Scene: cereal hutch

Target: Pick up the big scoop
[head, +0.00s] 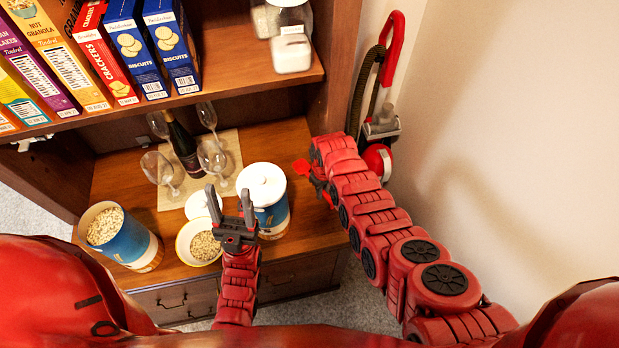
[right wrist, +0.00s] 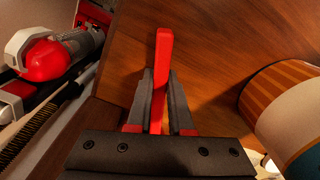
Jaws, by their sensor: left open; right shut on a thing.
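The big scoop appears as a red handle (right wrist: 163,55) between the dark fingers of my right gripper (right wrist: 160,90) in the right wrist view. My right gripper is shut on it, over the wooden counter. In the head view a small red part (head: 301,166) shows beside my right gripper (head: 314,178), near the counter's right edge. The scoop's bowl cannot be made out. My left gripper (head: 230,198) is open and empty, pointing up the picture in front of the white-lidded canister (head: 262,186) and over the bowl's edge.
An open blue container of cereal (head: 105,226) and a bowl of cereal (head: 202,246) stand at the counter's front left. Wine glasses (head: 212,157) and a dark bottle (head: 184,150) stand on a mat behind. A shelf with boxes (head: 170,45) overhangs. A red vacuum (head: 378,158) stands at right.

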